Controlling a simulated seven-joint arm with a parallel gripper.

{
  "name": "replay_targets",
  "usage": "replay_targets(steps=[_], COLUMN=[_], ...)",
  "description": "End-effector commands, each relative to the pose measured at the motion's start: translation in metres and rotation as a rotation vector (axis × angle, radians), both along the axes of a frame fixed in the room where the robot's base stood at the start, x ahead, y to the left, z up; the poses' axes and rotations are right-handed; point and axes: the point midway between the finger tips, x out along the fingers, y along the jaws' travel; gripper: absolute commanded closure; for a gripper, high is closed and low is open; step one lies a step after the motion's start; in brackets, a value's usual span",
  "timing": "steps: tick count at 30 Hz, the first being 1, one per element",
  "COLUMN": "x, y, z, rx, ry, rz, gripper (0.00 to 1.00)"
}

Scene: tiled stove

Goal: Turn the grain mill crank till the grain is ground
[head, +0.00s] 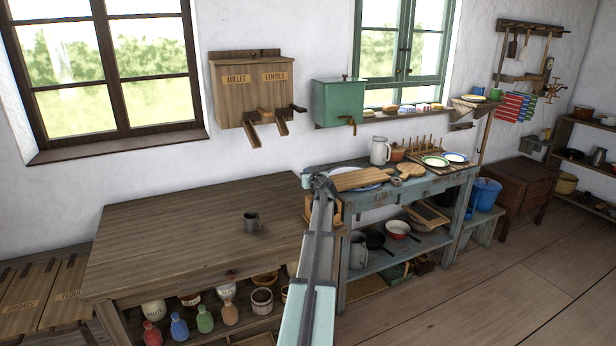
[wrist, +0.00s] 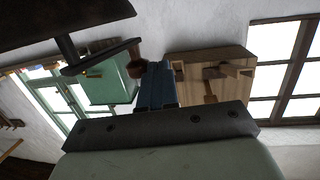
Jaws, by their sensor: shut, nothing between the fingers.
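The grain mill seems to be the small wooden body (head: 309,208) at the right end of the brown table, mostly hidden behind my arm in the head view. In the wrist view, which looks upside down, a dark crank arm (wrist: 103,57) crosses the upper left and ends in a brown knob (wrist: 137,56). A dark part, apparently of the mill (wrist: 75,22), shows above it. My gripper (wrist: 155,66) has its blue fingers shut and empty. The fingertips appear close beside the knob; I cannot tell whether they touch. The fingers cannot be made out in the head view, and the grain is not visible.
The millet and lentils dispenser (head: 250,88) and a green box (head: 338,103) hang on the wall behind. A blue-grey bench (head: 385,195) with boards and dishes stands right of my arm.

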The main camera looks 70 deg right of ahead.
Motion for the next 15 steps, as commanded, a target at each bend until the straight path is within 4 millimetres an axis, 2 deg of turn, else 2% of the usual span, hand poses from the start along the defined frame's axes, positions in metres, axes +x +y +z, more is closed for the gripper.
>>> replay_targets(steps=[15], x=[0.0007], y=[-0.0118], z=[0.0], rx=[0.0], ry=[0.0], rz=[0.0], gripper=[1.0])
